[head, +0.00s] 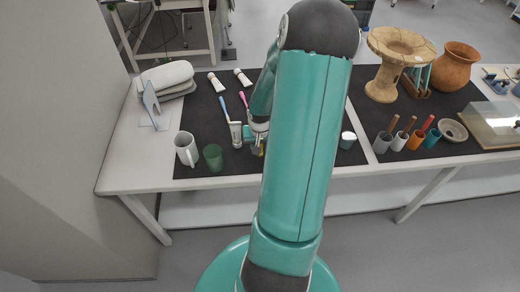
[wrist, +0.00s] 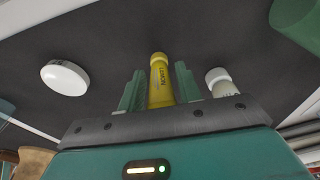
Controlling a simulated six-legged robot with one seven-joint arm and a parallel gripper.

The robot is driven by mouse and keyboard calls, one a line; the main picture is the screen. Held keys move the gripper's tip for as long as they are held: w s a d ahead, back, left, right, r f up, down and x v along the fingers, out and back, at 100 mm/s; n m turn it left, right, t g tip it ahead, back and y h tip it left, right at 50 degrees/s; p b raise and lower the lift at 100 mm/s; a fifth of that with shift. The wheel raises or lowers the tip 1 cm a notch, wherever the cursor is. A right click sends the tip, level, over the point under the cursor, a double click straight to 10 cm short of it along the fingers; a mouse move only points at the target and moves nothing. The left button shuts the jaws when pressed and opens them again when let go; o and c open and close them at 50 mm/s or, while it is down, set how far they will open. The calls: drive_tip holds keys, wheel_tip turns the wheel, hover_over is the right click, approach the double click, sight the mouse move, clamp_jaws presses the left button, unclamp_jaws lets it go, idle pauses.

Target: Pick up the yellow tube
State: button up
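The yellow tube (wrist: 161,85) has a rounded yellow cap and dark lettering. In the wrist view it sits between the two green fingers of my gripper (wrist: 160,90), with its cap end reaching past the fingertips. The fingers are very close to its sides on both sides; I cannot tell whether they press on it. In the head view my gripper (head: 252,138) is low over the dark mat, partly hidden by my arm, and only a small yellow patch of the tube (head: 258,149) shows beside it.
A white-capped tube (wrist: 222,83) lies close by the right finger. A round white lid (wrist: 64,77) is to the left. A grey mug (head: 186,150) and green cup (head: 213,157) stand left of my gripper.

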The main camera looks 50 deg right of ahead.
drive_tip(key=c, duration=0.6)
drive_tip(key=shift+r, duration=0.1)
drive_tip(key=shift+r, duration=0.5)
drive_tip(key=s+a+r, duration=0.3)
drive_tip(key=s+r, duration=0.9)
drive_tip(key=s, duration=0.1)
drive_tip(key=shift+s+a, duration=0.2)
drive_tip(key=shift+s, duration=0.1)
drive_tip(key=shift+w+f, duration=0.1)
